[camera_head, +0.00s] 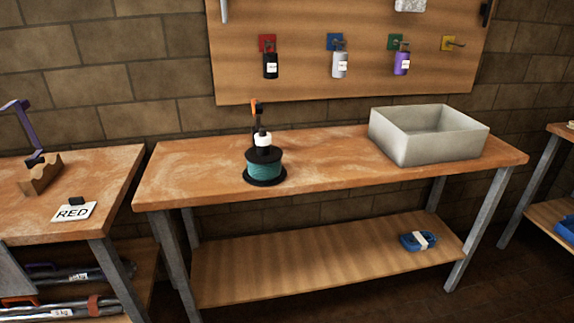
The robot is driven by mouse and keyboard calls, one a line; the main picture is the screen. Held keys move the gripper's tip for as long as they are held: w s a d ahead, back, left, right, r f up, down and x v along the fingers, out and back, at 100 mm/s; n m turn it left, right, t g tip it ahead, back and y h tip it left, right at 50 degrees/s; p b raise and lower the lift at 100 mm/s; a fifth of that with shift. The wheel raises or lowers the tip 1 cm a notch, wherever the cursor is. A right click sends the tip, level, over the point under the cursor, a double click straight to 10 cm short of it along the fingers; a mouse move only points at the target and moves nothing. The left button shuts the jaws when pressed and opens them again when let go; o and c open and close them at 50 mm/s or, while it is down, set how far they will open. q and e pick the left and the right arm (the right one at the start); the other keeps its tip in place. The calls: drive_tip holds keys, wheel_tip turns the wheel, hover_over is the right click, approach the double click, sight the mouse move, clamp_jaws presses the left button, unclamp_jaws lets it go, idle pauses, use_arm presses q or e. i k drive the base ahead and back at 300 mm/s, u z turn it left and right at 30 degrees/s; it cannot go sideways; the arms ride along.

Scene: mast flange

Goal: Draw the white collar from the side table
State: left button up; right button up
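A white ring-like piece (263,140) sits on top of a black-flanged spool wound with teal line (264,168) on the middle bench (345,175). I cannot tell whether this is the white collar. A side table (561,131) is cut off by the right edge, with a small pale item (571,124) on its top, too small and cropped to identify. Another bench (105,170) stands at the left. Neither of my grippers is in view.
A grey open bin (428,148) stands on the bench's right end. A blue item with a white band (418,241) lies on the lower shelf (320,265). A "RED" card (74,212) lies on the left bench. Padlock-like tags hang from a pegboard (300,85).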

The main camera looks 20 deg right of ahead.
sight(188, 175)
drive_tip(key=z, duration=0.95)
drive_tip(key=i, duration=1.1)
drive_tip(key=u, duration=0.45)
